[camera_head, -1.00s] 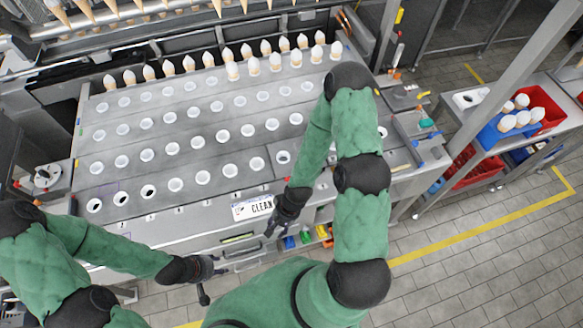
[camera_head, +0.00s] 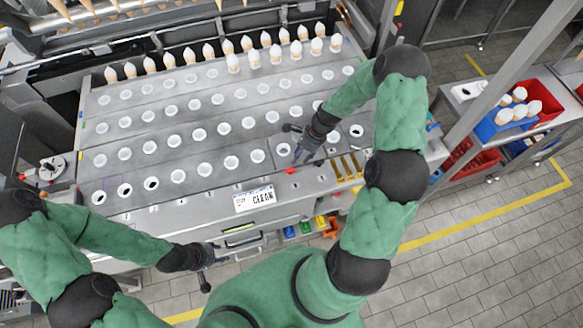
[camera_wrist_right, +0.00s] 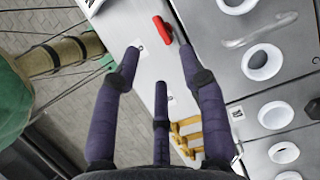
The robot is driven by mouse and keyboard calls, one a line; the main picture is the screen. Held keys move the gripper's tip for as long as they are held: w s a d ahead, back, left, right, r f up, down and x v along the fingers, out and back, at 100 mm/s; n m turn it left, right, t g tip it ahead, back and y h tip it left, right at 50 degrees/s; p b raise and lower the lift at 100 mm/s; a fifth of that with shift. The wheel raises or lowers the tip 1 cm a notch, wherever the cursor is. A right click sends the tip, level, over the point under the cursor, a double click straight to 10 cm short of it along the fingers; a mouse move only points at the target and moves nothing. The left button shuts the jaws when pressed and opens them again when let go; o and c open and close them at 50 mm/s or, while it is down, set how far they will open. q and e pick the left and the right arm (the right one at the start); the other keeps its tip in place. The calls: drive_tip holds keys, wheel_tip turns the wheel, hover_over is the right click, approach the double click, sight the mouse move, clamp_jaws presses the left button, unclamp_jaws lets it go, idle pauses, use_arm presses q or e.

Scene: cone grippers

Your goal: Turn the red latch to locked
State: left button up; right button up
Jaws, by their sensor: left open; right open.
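The red latch (camera_head: 291,171) is a small red bar on the front strip of the grey machine top, to the right of the CLEAN sign. It also shows in the right wrist view (camera_wrist_right: 162,30), ahead of the fingers and between their tips. My right gripper (camera_head: 299,146) is open above the machine, close to the latch; I cannot tell whether a finger touches it. In the right wrist view its fingers (camera_wrist_right: 155,70) are spread and empty. My left gripper (camera_head: 209,258) is open and empty in front of the machine's front edge. The latch's markings are too small to read.
The grey machine top (camera_head: 105,140) has rows of white-rimmed holes, with white-tipped cones (camera_head: 208,53) along the back. The CLEAN sign (camera_head: 254,198) lies left of the latch. Yellow-brown bars (camera_head: 347,166) stand right of it. Coloured blocks (camera_head: 305,228) sit below the front edge.

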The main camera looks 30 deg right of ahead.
sight(291, 170)
drive_tip(key=x, duration=0.8)
drive_tip(key=shift+a+f+p, duration=0.1)
drive_tip(key=shift+f+p, duration=0.2)
drive_tip(key=shift+p, duration=0.1)
clamp_jaws()
